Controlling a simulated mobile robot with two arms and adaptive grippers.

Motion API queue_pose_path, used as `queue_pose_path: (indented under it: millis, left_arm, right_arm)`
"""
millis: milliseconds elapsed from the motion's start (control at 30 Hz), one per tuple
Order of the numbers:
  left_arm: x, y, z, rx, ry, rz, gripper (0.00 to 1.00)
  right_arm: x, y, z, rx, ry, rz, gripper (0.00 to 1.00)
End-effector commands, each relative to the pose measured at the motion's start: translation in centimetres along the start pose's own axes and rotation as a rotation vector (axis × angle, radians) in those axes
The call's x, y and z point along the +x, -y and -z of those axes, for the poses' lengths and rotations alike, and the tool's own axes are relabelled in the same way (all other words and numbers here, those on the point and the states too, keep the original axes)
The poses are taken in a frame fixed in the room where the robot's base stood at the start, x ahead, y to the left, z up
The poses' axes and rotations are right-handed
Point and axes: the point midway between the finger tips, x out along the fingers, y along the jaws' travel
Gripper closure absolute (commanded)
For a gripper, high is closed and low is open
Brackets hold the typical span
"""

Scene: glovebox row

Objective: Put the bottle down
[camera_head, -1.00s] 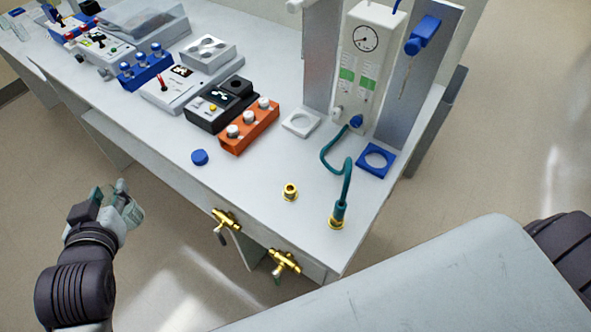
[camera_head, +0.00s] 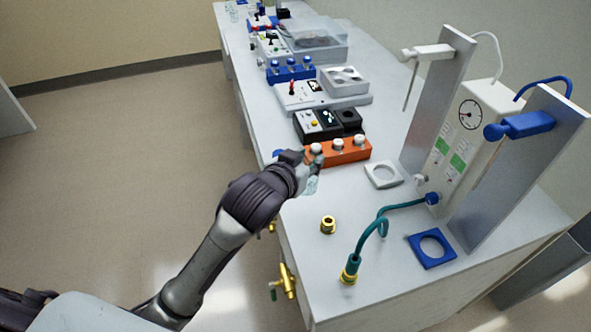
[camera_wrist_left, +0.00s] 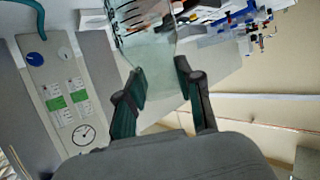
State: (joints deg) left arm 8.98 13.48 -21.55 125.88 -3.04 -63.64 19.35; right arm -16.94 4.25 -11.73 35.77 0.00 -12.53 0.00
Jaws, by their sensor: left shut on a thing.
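My left gripper (camera_head: 308,165) is over the near edge of the bench, beside the orange block. It is shut on a clear, pale bottle (camera_head: 311,185), of which only a small part shows in the head view. In the left wrist view the see-through bottle (camera_wrist_left: 150,50) with dark marks sits between the two fingers of the left gripper (camera_wrist_left: 160,80). The bottle appears held above the bench top (camera_head: 325,275); its exact height is hard to tell. My right gripper is not in view.
The orange block (camera_head: 346,152) with white knobs is close to the gripper. A white ring holder (camera_head: 370,180) and a blue ring holder (camera_head: 418,258) lie by the gauge panel (camera_head: 462,145). A brass fitting (camera_head: 328,225) and green hose (camera_head: 366,236) stand near the front. Bare bench lies between.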

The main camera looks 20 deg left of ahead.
Motion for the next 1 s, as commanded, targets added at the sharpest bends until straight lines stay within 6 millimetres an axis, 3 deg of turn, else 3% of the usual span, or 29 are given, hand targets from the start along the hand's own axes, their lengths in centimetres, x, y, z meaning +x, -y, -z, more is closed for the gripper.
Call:
queue_pose_path:
  millis: [200,367,467,733,1000]
  left_arm:
    - [3.6,3.6,-1.3,0.001,0.000,0.002,1.00]
    - [5.0,4.9,-1.9,0.000,-0.002,0.000,1.00]
    - [5.4,5.2,-2.2,-0.001,-0.002,-0.001,1.00]
    - [6.6,5.1,-5.4,-0.002,0.000,-0.001,1.00]
    - [6.8,5.1,-5.7,-0.002,-0.004,-0.002,1.00]
  right_arm:
    - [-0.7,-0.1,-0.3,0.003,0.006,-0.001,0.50]
    - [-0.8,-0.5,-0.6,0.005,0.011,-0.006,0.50]
    - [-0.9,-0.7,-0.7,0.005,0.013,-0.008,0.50]
    - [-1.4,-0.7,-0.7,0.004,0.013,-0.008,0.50]
    - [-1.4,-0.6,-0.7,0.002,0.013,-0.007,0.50]
